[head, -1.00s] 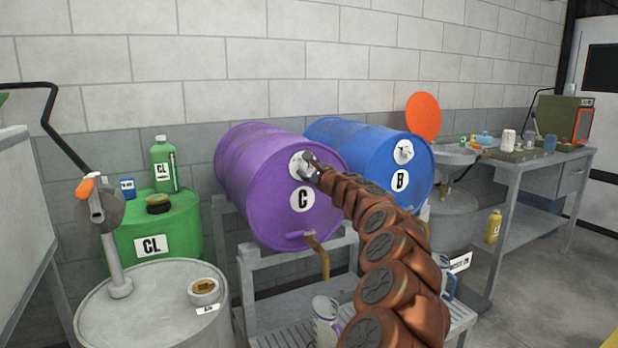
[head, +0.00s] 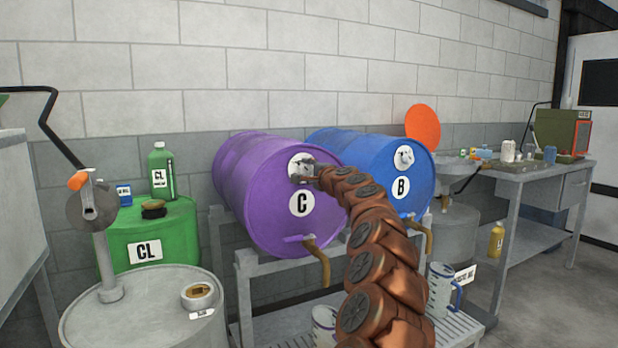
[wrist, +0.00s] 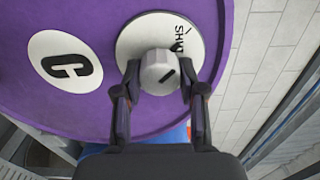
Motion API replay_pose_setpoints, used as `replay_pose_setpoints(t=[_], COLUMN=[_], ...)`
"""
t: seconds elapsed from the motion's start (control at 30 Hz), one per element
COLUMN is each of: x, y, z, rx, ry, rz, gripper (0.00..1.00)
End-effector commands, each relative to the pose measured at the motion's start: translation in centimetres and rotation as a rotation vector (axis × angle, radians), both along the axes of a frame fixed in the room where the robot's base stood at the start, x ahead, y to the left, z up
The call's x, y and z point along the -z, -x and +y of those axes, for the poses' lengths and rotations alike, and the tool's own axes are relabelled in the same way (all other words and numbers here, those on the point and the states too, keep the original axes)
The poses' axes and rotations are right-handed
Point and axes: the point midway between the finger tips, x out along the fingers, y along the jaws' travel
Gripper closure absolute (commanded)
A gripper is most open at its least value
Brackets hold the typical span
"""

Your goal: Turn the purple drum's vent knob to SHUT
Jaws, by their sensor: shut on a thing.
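The purple drum (head: 262,200) lies on its side on a grey stand, with a round C label on its end face. Above that label is a white vent dial (head: 299,158). In the wrist view the dial (wrist: 129,45) carries the word SHUT (wrist: 179,37) at its upper right. The grey-white vent knob (wrist: 157,66) stands at its middle, with a short dark slanted line on its face. My gripper (wrist: 160,76) is shut on the knob, one finger at each side. In the head view my gripper (head: 302,176) partly hides the dial and the knob.
A blue drum (head: 370,150) marked B lies close at the right, with its own white dial (head: 404,157). A brass tap (head: 320,262) hangs below the purple drum's face. Jugs (head: 441,290) stand on the slatted shelf below. A green CL drum (head: 178,226) stands left.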

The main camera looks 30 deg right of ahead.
Motion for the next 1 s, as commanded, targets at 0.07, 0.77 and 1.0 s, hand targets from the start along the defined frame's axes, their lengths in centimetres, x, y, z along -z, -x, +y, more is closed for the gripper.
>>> replay_pose_setpoints(t=[0.07, 0.77, 1.0], x=[0.14, 0.03, 0.00], y=[0.03, -0.01, -0.01], z=[-0.12, -0.02, 0.01], rx=[0.002, 0.000, -0.001], ry=[0.024, 0.062, 0.061], rz=[0.001, 0.006, 0.006], gripper=[0.95, 0.51, 0.35])
